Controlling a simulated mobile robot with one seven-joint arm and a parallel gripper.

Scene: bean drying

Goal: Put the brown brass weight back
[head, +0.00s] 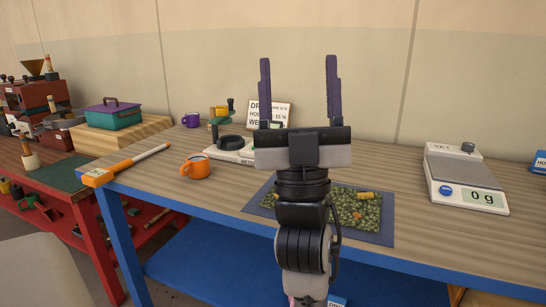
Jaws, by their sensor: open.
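My gripper (299,62) is open and empty, with its two purple fingers pointing up in front of the wall and the back of the table. A small brass-coloured piece (367,195) lies on the green beans, right of my wrist; I cannot tell whether it is the brown brass weight. A small stand (219,117) at the back of the table holds yellow-brown and dark pieces, which may be weights. My gripper is apart from all of these. My arm hides part of the bean mat.
A scale (466,180) reading 0 g stands at right. A white meter (229,150), an orange mug (196,167), a purple mug (191,120) and a sign (268,112) stand left of or behind my arm. An orange-handled tool (125,165) lies at the left edge. The wooden table (410,170) is clear before the scale.

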